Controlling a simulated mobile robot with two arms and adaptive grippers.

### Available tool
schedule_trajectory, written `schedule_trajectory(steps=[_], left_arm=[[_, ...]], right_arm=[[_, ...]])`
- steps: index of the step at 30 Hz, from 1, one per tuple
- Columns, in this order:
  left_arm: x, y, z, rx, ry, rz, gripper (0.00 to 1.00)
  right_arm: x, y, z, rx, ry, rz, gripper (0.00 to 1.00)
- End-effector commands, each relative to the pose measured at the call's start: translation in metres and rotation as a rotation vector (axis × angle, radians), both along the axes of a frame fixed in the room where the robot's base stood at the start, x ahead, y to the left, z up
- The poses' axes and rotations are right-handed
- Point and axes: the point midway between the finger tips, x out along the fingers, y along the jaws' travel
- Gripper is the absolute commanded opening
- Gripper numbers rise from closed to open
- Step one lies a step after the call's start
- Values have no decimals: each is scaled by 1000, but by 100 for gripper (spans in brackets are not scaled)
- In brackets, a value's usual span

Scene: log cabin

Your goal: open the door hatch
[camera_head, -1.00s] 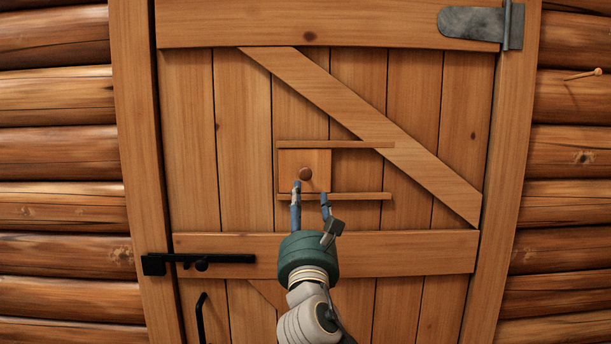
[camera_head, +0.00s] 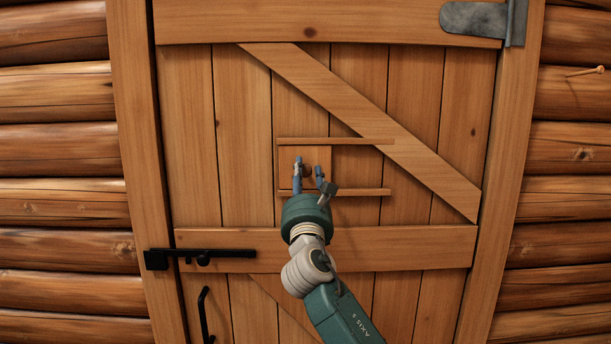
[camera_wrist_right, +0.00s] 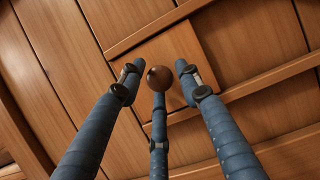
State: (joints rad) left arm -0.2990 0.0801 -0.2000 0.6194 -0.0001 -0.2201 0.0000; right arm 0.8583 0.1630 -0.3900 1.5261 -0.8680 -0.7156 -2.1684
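The door hatch (camera_head: 288,181) is a small square wooden panel between two horizontal rails, at the left end of them. It covers its part of the door. Its round brown knob (camera_head: 307,171) is partly hidden behind my fingers in the head view. My right gripper (camera_head: 308,170) is open at the knob. In the right wrist view, the knob (camera_wrist_right: 159,78) sits among its three spread fingers (camera_wrist_right: 157,80), with the lower middle fingertip close to it; I cannot tell whether that finger touches. The hatch panel (camera_wrist_right: 185,50) shows behind. My left gripper is not in view.
The upper rail (camera_head: 340,142) and lower rail (camera_head: 350,192) run right past the panel, with bare door between them there. A black bolt (camera_head: 225,253) and black handle (camera_head: 203,315) are at lower left. A diagonal brace (camera_head: 400,150) crosses the door.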

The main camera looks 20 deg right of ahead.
Motion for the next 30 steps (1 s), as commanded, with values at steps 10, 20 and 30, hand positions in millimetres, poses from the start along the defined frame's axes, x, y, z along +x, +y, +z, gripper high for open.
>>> schedule_trajectory(steps=[10,20,30], left_arm=[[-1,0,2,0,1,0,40],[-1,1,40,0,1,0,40],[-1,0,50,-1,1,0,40]], right_arm=[[-1,-2,0,-1,1,0,0],[-22,-79,3,-6,6,-8,0],[-37,-129,0,1,2,0,0]])
